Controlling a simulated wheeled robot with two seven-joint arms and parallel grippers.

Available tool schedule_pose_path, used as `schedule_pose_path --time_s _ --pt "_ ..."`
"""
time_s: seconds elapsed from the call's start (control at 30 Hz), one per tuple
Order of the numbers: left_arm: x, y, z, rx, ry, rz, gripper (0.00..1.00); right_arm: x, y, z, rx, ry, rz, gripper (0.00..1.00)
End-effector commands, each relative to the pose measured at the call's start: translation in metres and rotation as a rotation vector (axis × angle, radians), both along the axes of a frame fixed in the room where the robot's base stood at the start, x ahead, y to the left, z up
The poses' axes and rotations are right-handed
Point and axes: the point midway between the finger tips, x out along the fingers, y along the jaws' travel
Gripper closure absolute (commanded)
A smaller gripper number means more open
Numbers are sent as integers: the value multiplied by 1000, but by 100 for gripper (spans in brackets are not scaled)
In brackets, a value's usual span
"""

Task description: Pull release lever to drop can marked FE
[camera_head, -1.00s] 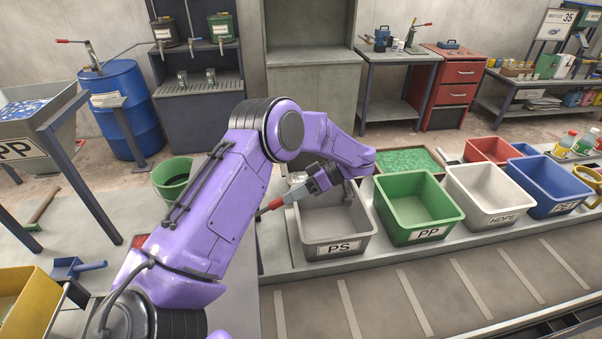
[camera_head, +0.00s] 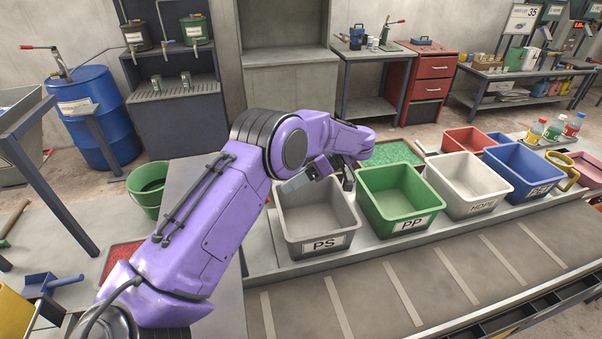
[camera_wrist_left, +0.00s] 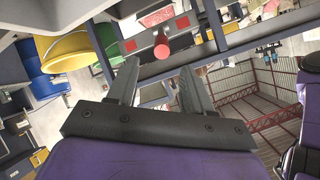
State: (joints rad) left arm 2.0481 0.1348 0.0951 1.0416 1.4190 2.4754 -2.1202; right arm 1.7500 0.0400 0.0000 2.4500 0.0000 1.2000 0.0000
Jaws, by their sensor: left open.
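In the head view no such handle shows by the gripper. I see no can that reads FE. My right gripper is not in view.
Bins marked PS (camera_head: 318,243), PP (camera_head: 412,224) and HDPE (camera_head: 480,207) stand in a row along the slotted conveyor (camera_head: 440,285). A green bucket (camera_head: 147,190) stands left of my arm. A blue barrel (camera_head: 97,118) is at the back left.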

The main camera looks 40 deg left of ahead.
Motion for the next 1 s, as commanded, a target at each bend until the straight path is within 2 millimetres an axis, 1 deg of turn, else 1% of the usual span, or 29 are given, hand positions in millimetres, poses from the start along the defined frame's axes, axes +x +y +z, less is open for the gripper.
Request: schedule_pose_path --time_s 0.03,0.1,0.2,0.33,1.0 --pt "8 -5 3 9 -1 0 49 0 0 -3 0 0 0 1" --pt "18 -14 10 5 -3 -2 49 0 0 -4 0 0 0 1" --pt "26 -18 19 8 3 4 49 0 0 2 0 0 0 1" --pt "33 -25 23 2 1 2 49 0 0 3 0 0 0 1" --pt "35 -26 23 -1 2 0 49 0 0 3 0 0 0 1"
